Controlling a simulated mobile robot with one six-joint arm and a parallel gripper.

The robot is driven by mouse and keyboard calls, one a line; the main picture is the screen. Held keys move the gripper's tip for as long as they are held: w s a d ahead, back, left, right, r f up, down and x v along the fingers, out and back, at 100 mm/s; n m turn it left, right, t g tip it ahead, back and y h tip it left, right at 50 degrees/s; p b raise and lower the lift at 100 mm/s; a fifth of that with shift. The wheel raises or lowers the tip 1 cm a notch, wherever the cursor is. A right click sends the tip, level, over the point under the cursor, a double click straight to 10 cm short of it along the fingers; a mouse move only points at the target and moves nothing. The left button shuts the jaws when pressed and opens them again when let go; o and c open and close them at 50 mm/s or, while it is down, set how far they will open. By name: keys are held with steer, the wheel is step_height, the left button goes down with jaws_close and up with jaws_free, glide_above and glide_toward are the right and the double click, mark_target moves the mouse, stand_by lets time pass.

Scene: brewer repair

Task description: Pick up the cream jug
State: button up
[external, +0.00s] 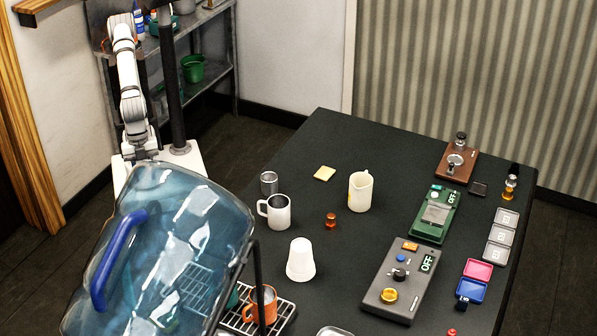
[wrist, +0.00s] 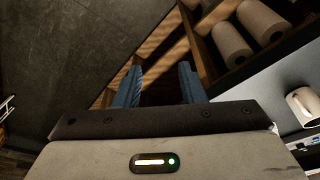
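The cream jug (external: 360,191) stands upright on the dark table in the external view, right of the white mug and near the table's middle. Its spout and handle show at the rim. My gripper (wrist: 160,84) shows in the wrist view with its two blue-grey fingers spread apart and nothing between them. My arm is folded up at the far left of the external view, well away from the jug. The gripper itself cannot be made out clearly there. The jug is not seen in the wrist view.
A large clear blue-tinted cover (external: 165,255) fills the front left. Devices line the right side.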

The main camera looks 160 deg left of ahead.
steer(key=shift+c, duration=0.6)
steer(key=shift+c, duration=1.2)
